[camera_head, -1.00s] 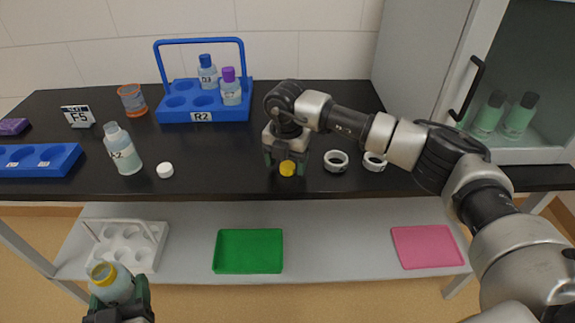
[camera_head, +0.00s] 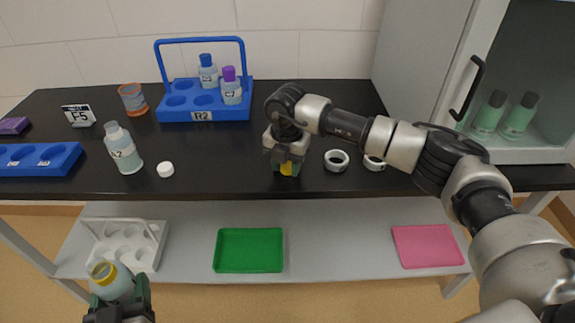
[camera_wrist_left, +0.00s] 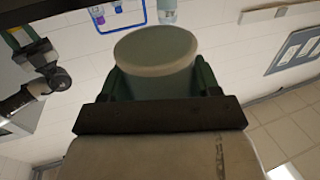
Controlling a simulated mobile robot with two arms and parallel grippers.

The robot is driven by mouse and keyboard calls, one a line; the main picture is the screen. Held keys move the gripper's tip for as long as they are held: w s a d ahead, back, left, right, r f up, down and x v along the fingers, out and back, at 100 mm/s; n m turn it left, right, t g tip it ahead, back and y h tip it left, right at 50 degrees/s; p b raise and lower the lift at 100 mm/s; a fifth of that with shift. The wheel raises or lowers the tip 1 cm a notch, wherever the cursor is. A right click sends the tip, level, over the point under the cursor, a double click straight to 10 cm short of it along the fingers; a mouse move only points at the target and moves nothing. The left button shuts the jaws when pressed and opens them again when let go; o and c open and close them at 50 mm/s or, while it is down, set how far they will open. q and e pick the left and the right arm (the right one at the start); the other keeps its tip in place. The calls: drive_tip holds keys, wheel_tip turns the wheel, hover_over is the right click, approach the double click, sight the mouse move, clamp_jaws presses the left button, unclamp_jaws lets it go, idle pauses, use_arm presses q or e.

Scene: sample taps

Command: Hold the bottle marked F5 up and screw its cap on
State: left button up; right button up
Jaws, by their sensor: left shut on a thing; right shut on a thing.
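My left gripper (camera_head: 118,299) is shut on a pale bottle (camera_head: 115,284) with a yellow ring at its open-looking neck, held in front of the bench at lower left. No marking shows on this bottle. The left wrist view shows its rounded end (camera_wrist_left: 155,52) between the fingers. My right gripper (camera_head: 287,162) points down at the bench's front edge, shut on a yellow cap (camera_head: 287,170). The cap is mostly hidden by the fingers; I cannot tell if it still touches the bench. A small sign (camera_head: 79,115) reads F5.
Bottle A2 (camera_head: 123,150) and a white cap (camera_head: 165,170) stand on the dark bench (camera_head: 225,165). White rings (camera_head: 336,160) lie right of my right gripper. A blue rack (camera_head: 205,114) marked R2 is behind. A green tray (camera_head: 249,250) lies on the lower shelf.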

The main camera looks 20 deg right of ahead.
sight(287, 166)
use_arm(q)
drive_tip(key=shift+f, duration=0.2)
use_arm(e)
wheel_tip(287, 166, up, 4)
drive_tip(key=shift+f, duration=0.1)
use_arm(q)
drive_tip(key=shift+f+b, duration=0.55)
drive_tip(key=shift+b, duration=0.25)
use_arm(e)
drive_tip(key=s+d+r, duration=0.4)
drive_tip(key=d+r, duration=0.3)
drive_tip(key=d, duration=0.4)
drive_tip(key=shift+s, duration=0.25)
drive_tip(key=shift+a+r, duration=0.1)
use_arm(q)
drive_tip(key=o, duration=0.5)
drive_tip(key=c, duration=0.7)
